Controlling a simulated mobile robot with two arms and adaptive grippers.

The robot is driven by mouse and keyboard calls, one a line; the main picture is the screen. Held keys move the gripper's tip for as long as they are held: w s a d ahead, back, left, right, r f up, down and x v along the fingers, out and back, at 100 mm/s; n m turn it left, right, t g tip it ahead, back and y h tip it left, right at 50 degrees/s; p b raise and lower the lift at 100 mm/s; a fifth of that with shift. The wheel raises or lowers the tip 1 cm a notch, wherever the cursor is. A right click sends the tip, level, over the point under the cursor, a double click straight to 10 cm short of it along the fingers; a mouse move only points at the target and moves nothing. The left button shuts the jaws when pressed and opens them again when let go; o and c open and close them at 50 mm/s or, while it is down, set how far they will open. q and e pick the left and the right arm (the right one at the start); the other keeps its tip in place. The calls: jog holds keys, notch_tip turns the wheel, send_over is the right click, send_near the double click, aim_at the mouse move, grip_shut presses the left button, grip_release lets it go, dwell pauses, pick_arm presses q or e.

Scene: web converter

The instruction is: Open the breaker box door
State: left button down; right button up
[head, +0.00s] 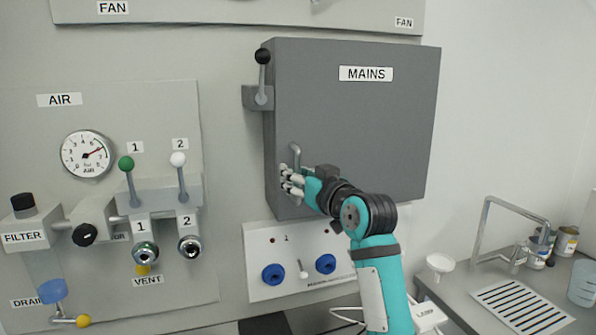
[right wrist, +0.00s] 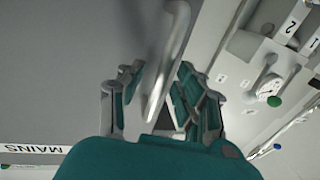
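The grey breaker box door (head: 350,115), labelled MAINS, looks closed. Its metal bar handle (head: 295,157) is near the lower left edge. My right gripper (head: 290,182) is at the handle's lower part. In the right wrist view, the handle (right wrist: 171,60) runs between the fingers of my right gripper (right wrist: 160,105). The fingers stand apart on either side of the bar, and I see no clear grip on it. The fingers partly hide the handle's lower end. My left gripper is not in view.
A lever with a black knob (head: 263,57) stands upright on the box's left side. Below the box is a white panel with blue sockets (head: 274,274). The AIR panel (head: 60,120) is to the left. A counter with a faucet (head: 487,220) is at right.

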jog(key=shift+c, duration=0.2)
grip_shut()
dwell(0.4)
